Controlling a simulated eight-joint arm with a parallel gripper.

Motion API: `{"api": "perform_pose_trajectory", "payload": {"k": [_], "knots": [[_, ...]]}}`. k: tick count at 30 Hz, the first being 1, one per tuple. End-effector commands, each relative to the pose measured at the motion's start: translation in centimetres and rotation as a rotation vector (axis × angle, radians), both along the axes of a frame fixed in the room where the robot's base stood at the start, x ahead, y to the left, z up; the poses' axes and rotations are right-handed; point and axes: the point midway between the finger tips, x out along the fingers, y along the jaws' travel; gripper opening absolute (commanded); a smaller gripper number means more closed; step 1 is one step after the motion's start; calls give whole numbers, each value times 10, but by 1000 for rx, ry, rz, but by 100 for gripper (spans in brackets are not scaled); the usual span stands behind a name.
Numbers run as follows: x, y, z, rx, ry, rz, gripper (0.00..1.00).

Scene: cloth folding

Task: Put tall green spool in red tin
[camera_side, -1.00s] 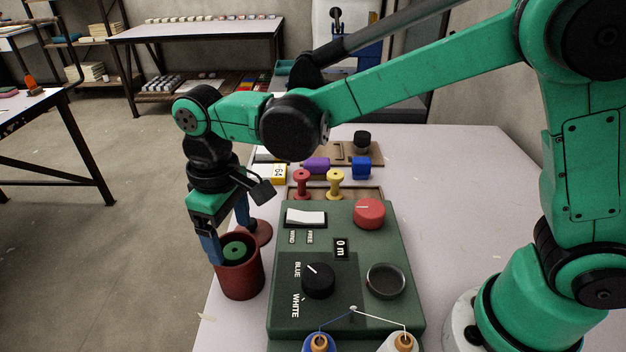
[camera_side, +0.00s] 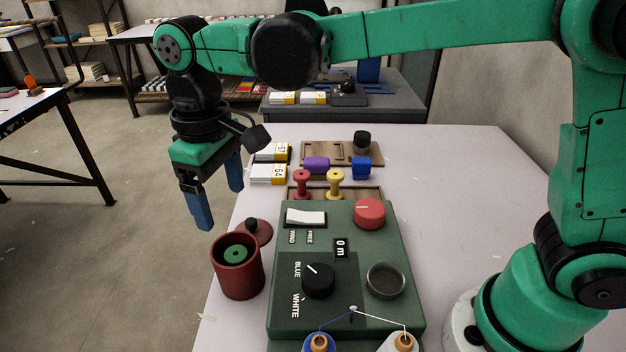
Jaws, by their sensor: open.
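The red tin (camera_side: 240,280) stands upright and open-topped at the left edge of the table. The green spool (camera_side: 236,254) is inside the tin, its round top showing below the rim; the rest of it is hidden by the tin wall. My gripper (camera_side: 219,205) is open and empty, with its blue fingers apart. It is above the tin and clear of it. The tin's red lid (camera_side: 260,233) with a dark knob lies on the table just behind the tin.
A green control box (camera_side: 345,240) with knobs and a switch stands right of the tin. A red spool (camera_side: 302,185) and a yellow spool (camera_side: 335,185) stand behind it. Labelled boxes (camera_side: 266,174) lie farther back. The table's right side is clear.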

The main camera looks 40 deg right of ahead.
Motion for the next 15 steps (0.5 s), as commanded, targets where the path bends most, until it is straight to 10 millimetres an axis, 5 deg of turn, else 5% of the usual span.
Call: {"api": "perform_pose_trajectory", "payload": {"k": [11,15], "knots": [[0,-2,8,2,-4,-4,80],[-3,-22,13,26,-52,-50,80]]}}
